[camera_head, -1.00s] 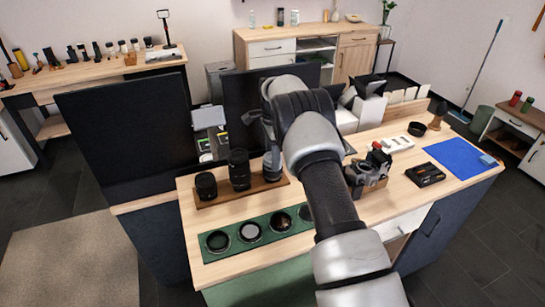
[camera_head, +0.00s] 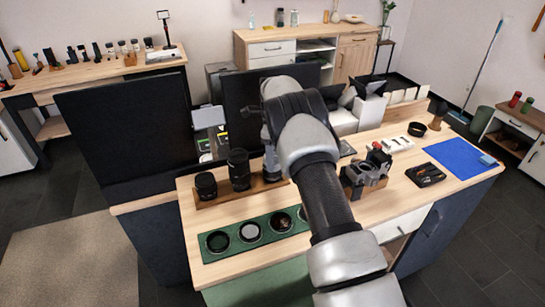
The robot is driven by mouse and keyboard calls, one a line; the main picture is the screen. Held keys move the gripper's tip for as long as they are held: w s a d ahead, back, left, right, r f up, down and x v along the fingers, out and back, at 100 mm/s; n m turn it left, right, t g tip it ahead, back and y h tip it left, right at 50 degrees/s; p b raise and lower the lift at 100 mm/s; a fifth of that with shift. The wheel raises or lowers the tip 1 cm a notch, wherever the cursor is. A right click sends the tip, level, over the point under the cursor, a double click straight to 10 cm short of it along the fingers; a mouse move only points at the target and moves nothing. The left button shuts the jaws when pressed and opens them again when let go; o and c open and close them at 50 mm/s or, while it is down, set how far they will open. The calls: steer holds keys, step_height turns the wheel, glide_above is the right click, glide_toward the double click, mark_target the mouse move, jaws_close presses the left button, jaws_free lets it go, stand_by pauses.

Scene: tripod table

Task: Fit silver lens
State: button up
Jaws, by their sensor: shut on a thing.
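The silver lens (camera_head: 271,170) stands upright at the right end of a wooden lens rack (camera_head: 212,200), on the table's left part. My gripper (camera_head: 269,148) points down at its top and is shut on it; the fingers are small and partly hidden by my arm. Two black lenses (camera_head: 239,170) and (camera_head: 206,186) stand in the same rack to the left. A dark camera body (camera_head: 364,174) sits on a wooden block right of my arm.
A green mat (camera_head: 233,254) with several round lens caps or filters lies in front of the rack, partly behind my arm. Dark panels (camera_head: 130,130) stand behind the table. A blue cloth (camera_head: 455,155) and a black case (camera_head: 425,174) lie at the right.

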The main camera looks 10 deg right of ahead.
steer(key=shift+s+f, duration=0.2)
steer(key=shift+f, duration=0.15)
steer(key=shift+m, duration=0.6)
steer(key=o, duration=1)
steer(key=shift+o, duration=1)
steer(key=shift+w, duration=0.15)
steer(key=shift+r, duration=0.15)
steer(key=shift+o, duration=1.2)
steer(key=shift+r, duration=0.15)
